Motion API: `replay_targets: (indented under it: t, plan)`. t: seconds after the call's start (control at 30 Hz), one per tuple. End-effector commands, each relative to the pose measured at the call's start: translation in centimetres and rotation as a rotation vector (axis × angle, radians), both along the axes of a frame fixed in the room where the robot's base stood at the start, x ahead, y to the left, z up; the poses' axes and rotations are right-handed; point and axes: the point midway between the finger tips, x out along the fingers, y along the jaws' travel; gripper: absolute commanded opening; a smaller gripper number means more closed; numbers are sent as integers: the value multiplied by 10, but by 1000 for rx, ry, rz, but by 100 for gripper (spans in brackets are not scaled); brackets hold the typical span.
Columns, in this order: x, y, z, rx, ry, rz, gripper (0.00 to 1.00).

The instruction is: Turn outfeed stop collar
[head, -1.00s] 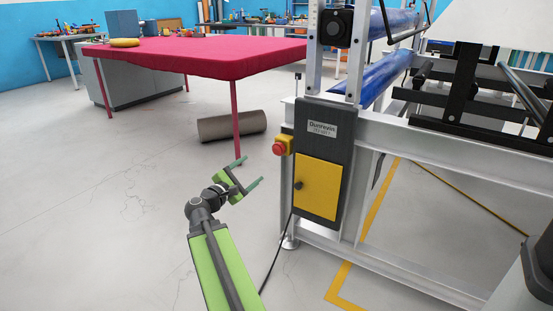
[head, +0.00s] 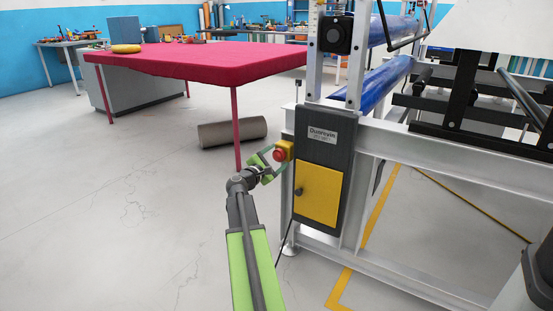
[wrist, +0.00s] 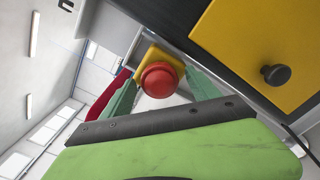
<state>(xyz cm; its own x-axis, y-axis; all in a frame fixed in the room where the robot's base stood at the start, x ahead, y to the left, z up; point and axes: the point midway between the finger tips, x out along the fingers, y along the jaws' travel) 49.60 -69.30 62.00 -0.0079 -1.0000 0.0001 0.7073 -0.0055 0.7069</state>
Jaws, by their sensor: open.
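The outfeed stop is a red round button (head: 280,155) on a small yellow box (head: 287,147), fixed to the left edge of the dark control panel (head: 318,171). In the wrist view the red button (wrist: 159,79) faces the camera, with a darker red ring around its cap. My gripper (head: 271,159) is open, right in front of the button. In the wrist view its two green fingers stand to the left and right of the button. I cannot tell whether either finger touches it.
A yellow door (head: 318,193) with a black knob (wrist: 276,74) is on the panel, close to my gripper. The machine's white frame (head: 430,165) extends right. The floor at left is clear.

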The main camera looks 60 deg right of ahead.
Motion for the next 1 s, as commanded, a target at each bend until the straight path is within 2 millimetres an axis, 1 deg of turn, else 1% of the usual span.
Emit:
replay_targets:
  t: [0.13,0.17,0.63,0.83,1.0]
  plan:
    - [0,0,0,0,0,0,70]
    - [0,0,0,0,0,0,69]
    - [0,1,0,0,0,0,8]
    - [0,1,0,1,-17,1,8]
    - [1,1,0,0,-84,1,8]
